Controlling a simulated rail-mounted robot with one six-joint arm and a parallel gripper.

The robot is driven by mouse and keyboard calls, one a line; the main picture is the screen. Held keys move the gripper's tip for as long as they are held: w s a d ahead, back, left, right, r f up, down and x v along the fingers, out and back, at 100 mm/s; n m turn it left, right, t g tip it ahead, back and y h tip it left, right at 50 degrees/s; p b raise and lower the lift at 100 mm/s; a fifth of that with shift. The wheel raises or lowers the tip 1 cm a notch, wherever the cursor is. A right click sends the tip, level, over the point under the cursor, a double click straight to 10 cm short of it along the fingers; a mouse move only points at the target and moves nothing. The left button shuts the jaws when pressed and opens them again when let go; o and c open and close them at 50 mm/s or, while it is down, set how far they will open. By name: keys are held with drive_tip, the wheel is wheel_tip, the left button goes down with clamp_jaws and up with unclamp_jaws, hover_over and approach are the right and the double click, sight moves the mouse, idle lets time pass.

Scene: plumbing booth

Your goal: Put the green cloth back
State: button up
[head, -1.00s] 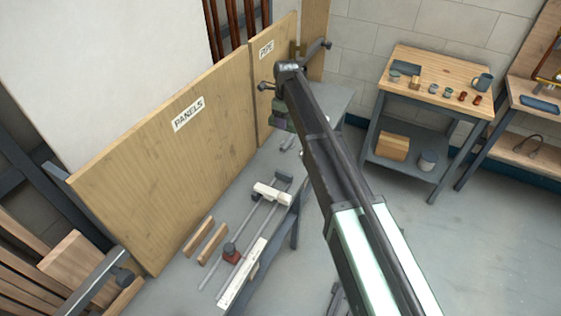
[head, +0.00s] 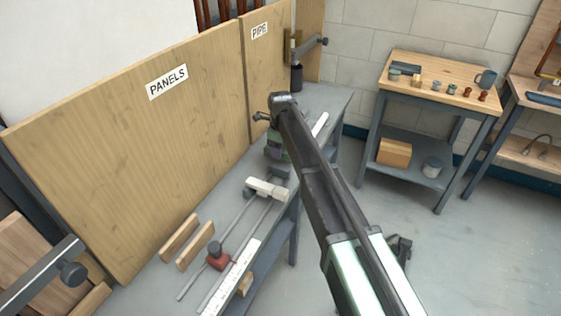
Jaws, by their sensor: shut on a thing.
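My arm reaches up the picture over the workbench, and its far end hangs above the bench. My gripper (head: 274,143) is below that end, partly hidden by the arm, and its fingers are hard to make out. It is shut on a small, dull green thing (head: 276,153), which looks like the green cloth; only a little of it shows. I cannot tell whether it touches the bench top. No other green cloth shows.
The grey bench (head: 318,100) carries a bar clamp (head: 267,188), wood strips (head: 180,238), a red clamp part (head: 219,256) and a dark cup (head: 296,77). Tall wooden panels (head: 130,140) stand behind it. A side table (head: 440,68) with small parts stands at right. Floor between is clear.

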wheel_tip(320, 180, down, 3)
drive_tip(key=shift+f+b, duration=0.2)
drive_tip(key=shift+b, duration=0.65)
drive_tip(key=shift+r, duration=0.3)
drive_tip(key=shift+f, duration=0.1)
drive_tip(key=o, duration=0.4)
drive_tip(key=shift+f, duration=0.1)
drive_tip(key=o, duration=0.4)
drive_tip(key=shift+o, duration=0.2)
wheel_tip(320, 180, up, 13)
drive_tip(key=p, duration=1.2)
drive_tip(key=shift+f+p, duration=0.1)
drive_tip(key=shift+p, duration=0.3)
drive_tip(key=shift+f, duration=0.15)
